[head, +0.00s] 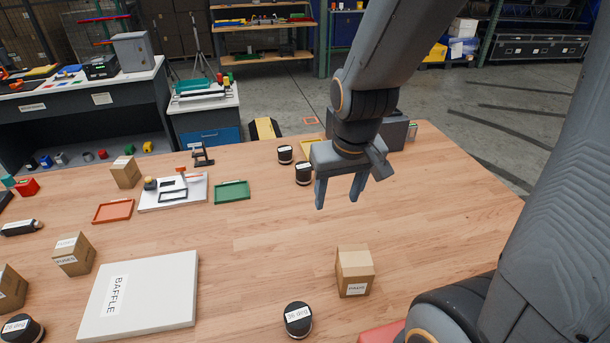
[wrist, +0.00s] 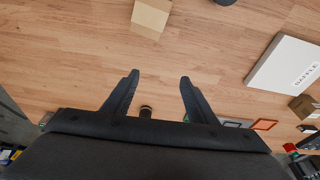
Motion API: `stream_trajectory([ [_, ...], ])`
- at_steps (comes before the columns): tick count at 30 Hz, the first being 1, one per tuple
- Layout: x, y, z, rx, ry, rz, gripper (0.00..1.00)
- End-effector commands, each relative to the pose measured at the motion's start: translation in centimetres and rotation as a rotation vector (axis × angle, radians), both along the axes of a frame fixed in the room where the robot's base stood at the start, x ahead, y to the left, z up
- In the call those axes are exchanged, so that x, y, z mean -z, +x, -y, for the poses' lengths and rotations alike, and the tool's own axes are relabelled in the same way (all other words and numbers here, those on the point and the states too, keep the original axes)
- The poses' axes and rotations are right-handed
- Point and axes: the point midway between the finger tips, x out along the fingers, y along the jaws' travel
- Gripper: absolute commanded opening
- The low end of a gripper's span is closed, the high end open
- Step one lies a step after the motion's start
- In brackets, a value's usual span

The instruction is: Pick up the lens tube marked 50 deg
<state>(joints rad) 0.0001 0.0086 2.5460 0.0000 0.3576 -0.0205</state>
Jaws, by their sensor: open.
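My gripper (head: 337,202) is open and empty above the middle of the table, fingers pointing down; its fingers also show in the wrist view (wrist: 159,78). A black round lens tube (head: 298,327) stands at the near edge, its white label upside down and seeming to read 50 deg. Its dark edge shows at the top of the wrist view (wrist: 226,2). Another black tube (head: 18,333) is at the near left, label hard to read. Two more tubes, one nearer (head: 303,180) and one farther (head: 285,158), stand behind my gripper; their labels are too small to read.
A cardboard box (head: 354,265) stands right of the near tube. A flat white BAFFLE box (head: 180,295) lies to its left. Several brown boxes, a red tray (head: 113,211) and a green tray (head: 232,198) are farther left. The table's middle and right are mostly clear.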

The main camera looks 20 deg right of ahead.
Motion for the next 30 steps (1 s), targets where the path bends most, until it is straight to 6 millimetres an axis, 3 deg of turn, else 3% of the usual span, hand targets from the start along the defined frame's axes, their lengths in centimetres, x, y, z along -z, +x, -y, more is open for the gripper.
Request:
stream_trajectory([
  [5, 1.0, 4.8, 0.0, -0.159, -0.036, -0.023, 0.68],
  [14, 4.1, 16.8, 0.4, -0.625, -0.118, -0.088, 0.68],
  [24, 9.4, 28.5, 0.9, -1.164, -0.173, -0.147, 0.68],
  [30, 12.7, 33.7, 1.3, -1.452, -0.185, -0.168, 0.68],
])
